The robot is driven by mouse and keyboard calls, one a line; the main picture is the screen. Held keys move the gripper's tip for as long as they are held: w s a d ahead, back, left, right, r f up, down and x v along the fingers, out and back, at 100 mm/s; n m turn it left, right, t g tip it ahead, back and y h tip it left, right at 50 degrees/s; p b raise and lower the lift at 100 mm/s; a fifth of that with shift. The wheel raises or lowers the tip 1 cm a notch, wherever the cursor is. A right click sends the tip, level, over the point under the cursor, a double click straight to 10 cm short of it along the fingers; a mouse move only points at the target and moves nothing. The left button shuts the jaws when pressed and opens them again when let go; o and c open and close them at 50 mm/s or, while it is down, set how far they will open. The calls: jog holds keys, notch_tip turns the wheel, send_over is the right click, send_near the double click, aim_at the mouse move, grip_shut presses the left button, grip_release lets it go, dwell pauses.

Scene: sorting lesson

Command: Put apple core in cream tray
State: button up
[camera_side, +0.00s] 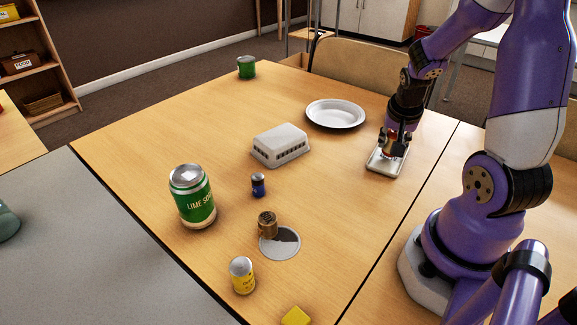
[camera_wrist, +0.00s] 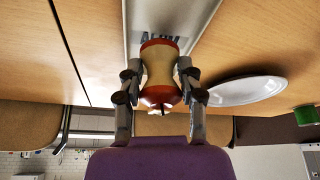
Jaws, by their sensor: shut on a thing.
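My gripper (camera_side: 394,151) is shut on the apple core (camera_wrist: 160,75), which has red ends and a pale, narrow middle. In the wrist view the two fingers grip it from either side at its waist. In the side view the core is partly hidden by the fingers. The cream tray (camera_side: 384,171), small, pale and oblong, lies under my gripper near the table's right side. The tray also shows beyond the core in the wrist view (camera_wrist: 200,16), with grey lettering partly hidden by the core. I cannot tell whether the core touches the tray.
A white plate (camera_side: 335,114) lies just left of the tray. A pale ridged box (camera_side: 280,146), a green lime can (camera_side: 192,197), a blue battery (camera_side: 258,185), a brown cork-like piece (camera_side: 267,225) and a yellow can (camera_side: 242,275) stand further left and nearer. The table between is clear.

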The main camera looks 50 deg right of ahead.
jog(key=shift+f, duration=0.35)
jog(key=shift+f, duration=0.1)
jog(key=o, duration=1)
jog(key=shift+c, duration=0.2)
jog(key=shift+r, duration=0.4)
jog(key=v, duration=1.1)
jog(key=w+a+r+n+t+y, duration=0.1)
jog(key=a+r+n+t+y, duration=0.1)
jog(key=a+n, duration=0.4)
jog(key=w+a+r+n+t+y, duration=0.1)
jog(key=a+r+n+t+y, duration=0.1)
jog(key=a+n, duration=0.5)
jog(key=a, duration=0.5)
jog(key=shift+a+r+n, duration=0.2)
jog(key=shift+a+n, duration=0.1)
jog(key=shift+a, duration=0.1)
